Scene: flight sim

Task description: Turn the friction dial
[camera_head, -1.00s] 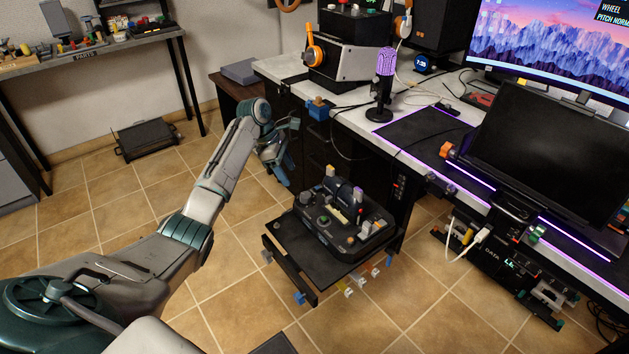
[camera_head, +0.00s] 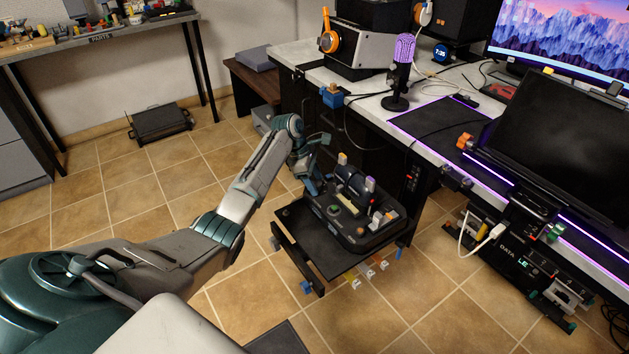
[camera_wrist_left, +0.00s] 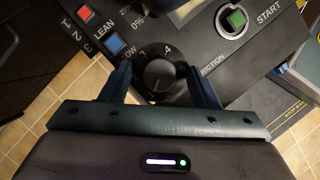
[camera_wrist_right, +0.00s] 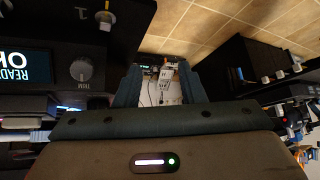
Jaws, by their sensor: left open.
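The friction dial (camera_wrist_left: 158,74), a round black knob with a white pointer mark, shows in the left wrist view on a dark panel. Numbers are printed around it, and the label beside it is partly hidden. My left gripper (camera_wrist_left: 161,82) is open, with one finger on each side of the dial; I cannot tell whether they touch it. In the head view the left gripper (camera_head: 314,180) is at the far left edge of the throttle unit (camera_head: 338,222), and the dial is not clear there. My right gripper (camera_wrist_right: 159,82) is open and empty in the right wrist view.
A lit green START button (camera_wrist_left: 236,18) and red and blue buttons are close to the dial. The desk (camera_head: 375,118) with monitors stands to the right of the throttle unit. A TRIM knob (camera_wrist_right: 86,70) shows in the right wrist view. Tiled floor is open at left.

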